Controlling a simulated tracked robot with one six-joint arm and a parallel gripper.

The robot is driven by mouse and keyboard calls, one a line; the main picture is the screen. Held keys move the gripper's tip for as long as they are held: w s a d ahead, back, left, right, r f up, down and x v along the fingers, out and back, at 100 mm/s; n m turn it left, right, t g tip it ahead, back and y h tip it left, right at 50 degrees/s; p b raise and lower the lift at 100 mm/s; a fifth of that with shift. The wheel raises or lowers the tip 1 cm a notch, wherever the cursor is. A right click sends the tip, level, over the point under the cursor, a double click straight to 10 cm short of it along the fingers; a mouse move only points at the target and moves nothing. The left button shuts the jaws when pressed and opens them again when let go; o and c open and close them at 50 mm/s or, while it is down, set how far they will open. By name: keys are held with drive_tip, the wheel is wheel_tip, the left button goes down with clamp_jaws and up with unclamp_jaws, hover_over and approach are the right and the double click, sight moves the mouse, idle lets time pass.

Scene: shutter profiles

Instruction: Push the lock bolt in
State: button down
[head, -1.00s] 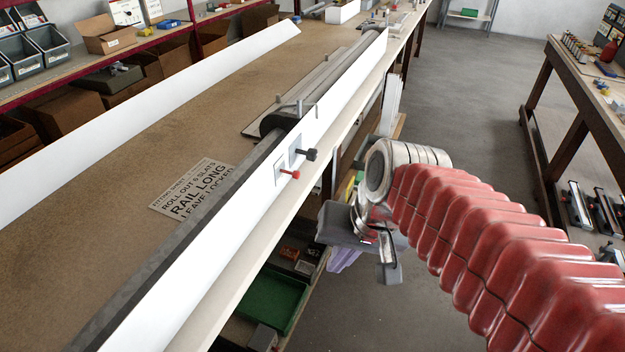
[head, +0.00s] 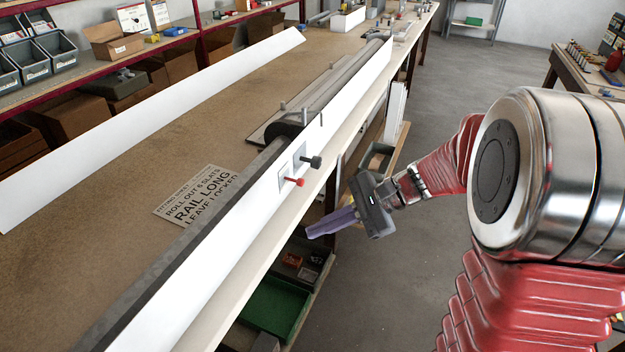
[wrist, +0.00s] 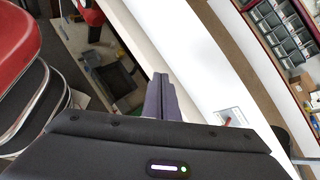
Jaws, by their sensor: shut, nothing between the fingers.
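Two bolts stick out of the white rail face (head: 235,215) along the bench's front edge. One is a red-headed bolt (head: 296,181) on a small pale plate. The other is a black-headed bolt (head: 312,162), a little farther along. No label tells which is the lock bolt. My gripper (head: 320,229) has purple fingers, shut and empty, off the bench's front edge, below and apart from both bolts. In the wrist view, the fingers (wrist: 158,92) lie together and the red bolt (wrist: 227,121) shows to their right.
A green tray (head: 272,307) is on the shelf below. The floor (head: 440,130) beyond the bench is open.

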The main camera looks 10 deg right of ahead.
sight(303, 183)
drive_tip(key=w+d+f+m+t+y, duration=0.1)
drive_tip(key=w+d+f+m+t, duration=0.2)
drive_tip(key=w+d+m+t, duration=0.1)
drive_tip(key=w+d+f+m+t+y, duration=0.2)
drive_tip(key=w+d+f+m+t, duration=0.1)
drive_tip(key=w+d+m, duration=0.4)
drive_tip(key=w+d+t, duration=0.1)
drive_tip(key=d, duration=0.2)
drive_tip(key=shift+d+f+t+y, duration=0.2)
drive_tip(key=shift+t+y, duration=0.1)
drive_tip(key=shift+w+a, duration=0.15)
drive_tip(key=shift+w, duration=0.05)
drive_tip(key=x, duration=1.3)
drive_tip(key=shift+w+a, duration=0.25)
drive_tip(key=shift+a, duration=0.05)
